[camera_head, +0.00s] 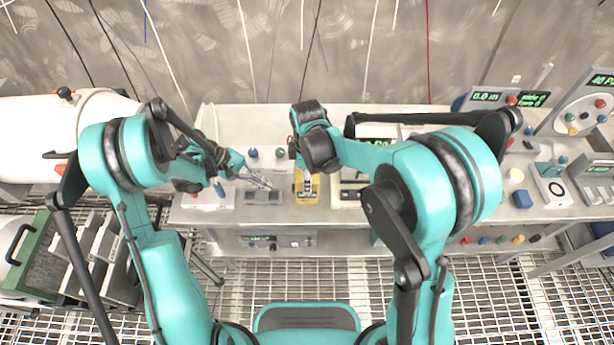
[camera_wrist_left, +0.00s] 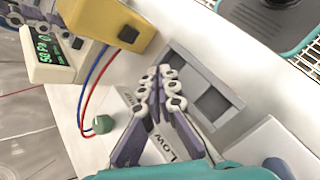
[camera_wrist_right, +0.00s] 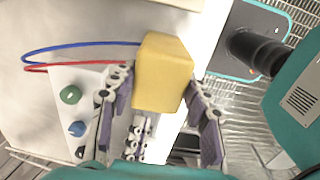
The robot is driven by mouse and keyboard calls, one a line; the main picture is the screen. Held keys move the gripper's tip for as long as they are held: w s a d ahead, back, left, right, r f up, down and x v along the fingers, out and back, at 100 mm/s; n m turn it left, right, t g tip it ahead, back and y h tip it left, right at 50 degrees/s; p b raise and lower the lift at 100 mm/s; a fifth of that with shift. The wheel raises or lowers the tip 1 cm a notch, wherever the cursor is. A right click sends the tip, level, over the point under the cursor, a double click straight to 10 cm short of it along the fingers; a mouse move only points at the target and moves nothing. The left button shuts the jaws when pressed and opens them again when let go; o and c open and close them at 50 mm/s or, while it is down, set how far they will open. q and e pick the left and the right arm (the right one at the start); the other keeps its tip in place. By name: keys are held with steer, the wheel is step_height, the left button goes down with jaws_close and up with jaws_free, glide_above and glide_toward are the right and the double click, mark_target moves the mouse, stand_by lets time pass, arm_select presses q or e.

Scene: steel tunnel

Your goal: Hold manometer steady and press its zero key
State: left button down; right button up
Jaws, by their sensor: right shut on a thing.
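The yellow manometer (camera_head: 306,188) is at the front middle of the bench. In the left wrist view the manometer (camera_wrist_left: 105,22) shows a dark square (camera_wrist_left: 128,34) on one face; I cannot tell if this is the zero key. My right gripper (camera_wrist_right: 160,82) is shut on the manometer (camera_wrist_right: 165,70), one finger on each side. In the head view my right wrist hides these fingers. My left gripper (camera_head: 268,184) is just left of the manometer, apart from it. In the left wrist view the left fingertips (camera_wrist_left: 168,74) are together and empty, over a grey panel.
A grey panel with dark recesses (camera_wrist_left: 212,102) lies below my left fingers. Red and blue tubes (camera_wrist_left: 92,88) run from the manometer toward a green knob (camera_wrist_left: 103,124). A display box (camera_wrist_left: 48,56) stands behind. A white cylinder (camera_head: 30,125) is at far left.

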arm_select(q)
steer(key=d, duration=0.6)
steer(key=shift+d, duration=0.1)
stand_by(1.3)
steer(key=shift+d, duration=0.4)
arm_select(e)
steer(key=shift+a, duration=0.1)
arm_select(q)
steer(key=shift+a, duration=3.5)
